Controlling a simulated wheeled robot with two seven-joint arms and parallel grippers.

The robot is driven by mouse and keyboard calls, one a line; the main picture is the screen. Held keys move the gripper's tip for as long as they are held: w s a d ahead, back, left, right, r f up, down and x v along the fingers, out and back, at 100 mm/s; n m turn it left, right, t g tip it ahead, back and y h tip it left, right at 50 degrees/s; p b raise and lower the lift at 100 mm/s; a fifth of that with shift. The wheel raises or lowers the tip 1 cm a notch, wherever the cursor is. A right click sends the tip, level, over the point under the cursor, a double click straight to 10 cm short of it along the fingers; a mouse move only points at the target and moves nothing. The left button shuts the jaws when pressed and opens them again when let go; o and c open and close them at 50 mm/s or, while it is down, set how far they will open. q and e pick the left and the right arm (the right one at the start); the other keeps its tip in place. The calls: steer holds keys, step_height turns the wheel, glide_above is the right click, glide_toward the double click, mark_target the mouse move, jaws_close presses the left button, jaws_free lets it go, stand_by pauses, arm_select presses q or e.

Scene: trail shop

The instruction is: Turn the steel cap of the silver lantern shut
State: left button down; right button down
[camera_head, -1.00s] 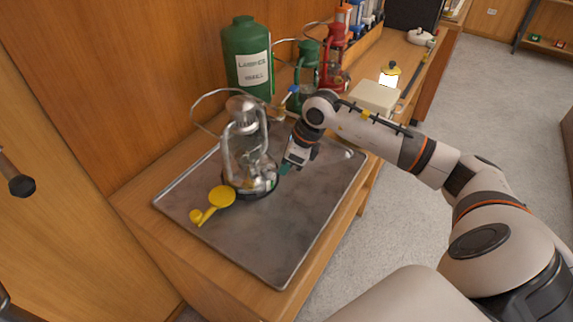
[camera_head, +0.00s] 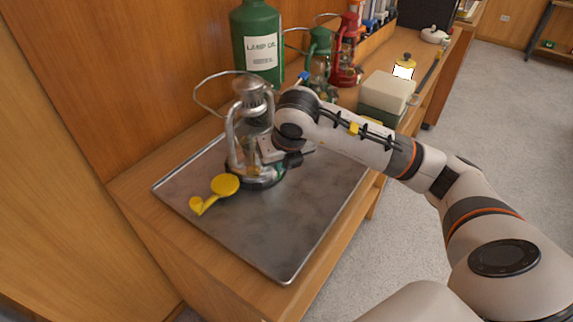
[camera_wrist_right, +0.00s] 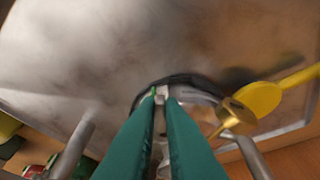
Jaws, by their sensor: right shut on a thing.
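The silver lantern (camera_head: 250,125) stands upright on the metal tray (camera_head: 270,235), its wire handle tipped to the left. My right gripper (camera_wrist_right: 167,100) reaches down at the lantern's right side, low by its base. In the right wrist view its two green fingers come together at the lantern's dark rim. A small pale metal piece, apparently the steel cap (camera_wrist_right: 161,91), shows at the fingertips, mostly covered by them. In the head view the cap and the fingertips are hidden by my right wrist. My left gripper is not in view.
A yellow funnel-like tool (camera_head: 225,185) lies on the tray just left of the lantern's base. Behind stand a green lamp oil bottle (camera_head: 258,40), a green lantern (camera_head: 318,60) and a red lantern (camera_head: 347,50). The tray's front is clear.

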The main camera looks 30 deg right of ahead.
steer(key=shift+w+a+r+m+h+b, duration=0.15)
steer(key=shift+a+m+h+b, duration=0.15)
steer(key=shift+m, duration=0.4)
steer(key=shift+w+a+f+m+h+b, duration=0.1)
steer(key=shift+a+m+h+b, duration=0.15)
steer(key=shift+m, duration=0.45)
steer(key=c, duration=1.5)
jaws_free()
steer(key=shift+a, duration=0.1)
steer(key=shift+c, duration=0.2)
steer(key=p+v, duration=0.1)
steer(key=v, duration=1.1)
steer(key=shift+w+p, duration=0.25)
steer(key=shift+p, duration=0.15)
